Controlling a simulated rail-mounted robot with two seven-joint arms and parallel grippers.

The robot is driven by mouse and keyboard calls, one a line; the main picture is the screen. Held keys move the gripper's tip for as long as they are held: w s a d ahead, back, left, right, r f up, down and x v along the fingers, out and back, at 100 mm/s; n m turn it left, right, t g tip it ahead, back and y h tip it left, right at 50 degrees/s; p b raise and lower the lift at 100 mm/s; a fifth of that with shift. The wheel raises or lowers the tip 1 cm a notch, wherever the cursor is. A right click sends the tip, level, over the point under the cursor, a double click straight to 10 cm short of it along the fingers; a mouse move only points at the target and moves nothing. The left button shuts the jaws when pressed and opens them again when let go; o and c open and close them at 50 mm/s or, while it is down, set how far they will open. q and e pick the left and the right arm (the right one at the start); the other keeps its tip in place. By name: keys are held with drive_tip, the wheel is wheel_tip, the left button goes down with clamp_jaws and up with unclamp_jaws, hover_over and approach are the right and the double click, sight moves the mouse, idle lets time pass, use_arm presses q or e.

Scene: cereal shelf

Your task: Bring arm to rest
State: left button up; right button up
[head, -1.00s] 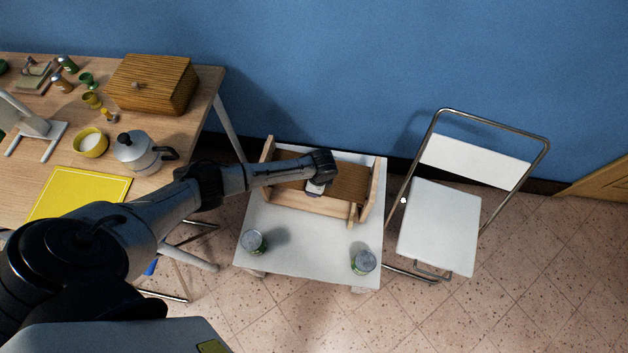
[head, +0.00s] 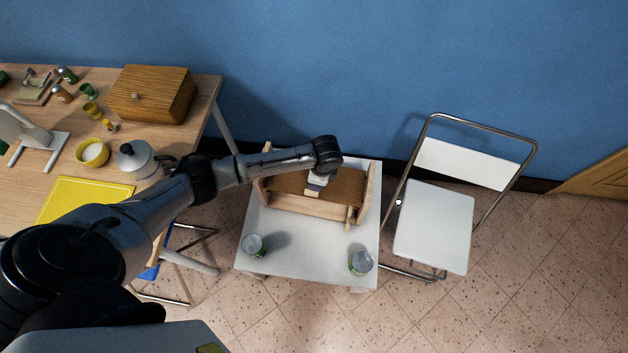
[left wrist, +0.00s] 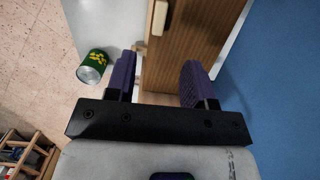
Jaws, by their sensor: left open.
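My left arm reaches in from the left in the head view. My left gripper (head: 315,186) is over the wooden shelf (head: 300,203) on the small white table (head: 308,250). In the left wrist view my left gripper (left wrist: 158,82) has its two purple fingers spread apart, with nothing held between them. The shelf's brown board (left wrist: 185,50) shows beyond and between the fingers; I cannot tell the exact gap. My right gripper is in neither view.
Two cans stand near the white table's front corners, one left (head: 252,245), one right (head: 361,262). A white folding chair (head: 434,225) is at the right.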

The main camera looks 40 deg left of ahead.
use_arm(q)
drive_tip(key=shift+w+d+r, duration=0.1)
drive_tip(key=shift+d+r, duration=0.05)
drive_tip(key=shift+r, duration=1.2)
